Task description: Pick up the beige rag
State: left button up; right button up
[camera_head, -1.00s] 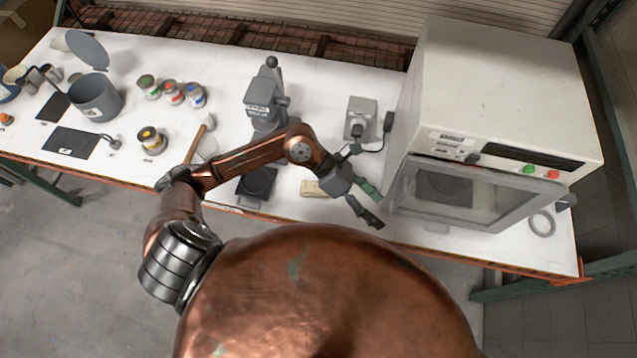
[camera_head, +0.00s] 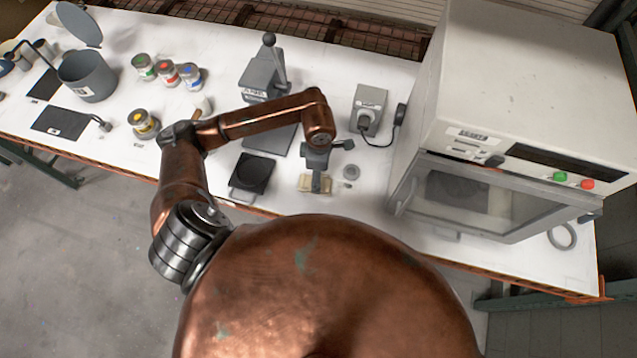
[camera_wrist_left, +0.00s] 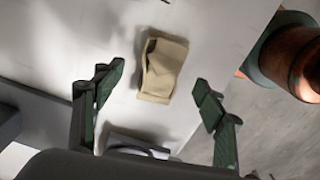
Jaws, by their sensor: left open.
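The beige rag (camera_head: 308,184) lies folded on the white table near its front edge, partly hidden by my left gripper in the head view. My left gripper (camera_head: 318,184) points down over the rag. In the left wrist view the rag (camera_wrist_left: 162,68) lies beyond and between the two spread green-padded fingers of my left gripper (camera_wrist_left: 155,92). The fingers are apart and hold nothing. My right gripper is not in view.
A grey lever press (camera_head: 263,80) stands behind my left arm. A black square plate (camera_head: 252,172) lies left of the rag. A large white oven (camera_head: 530,90) stands at the right. Paint cans (camera_head: 167,74) stand at the left.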

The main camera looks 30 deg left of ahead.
pick_arm(q)
jog(key=shift+s+f, duration=0.2)
jog(key=shift+f, duration=0.2)
jog(key=f+p, duration=0.1)
jog(key=f, duration=0.3)
jog(key=shift+s+a+f+p, duration=0.1)
jog(key=shift+a+f+p, duration=0.1)
jog(key=shift+p, duration=0.15)
jog(key=shift+f, duration=0.2)
jog(key=shift+c, duration=0.4)
jog(key=c, duration=1.1)
jog(key=shift+o, duration=0.2)
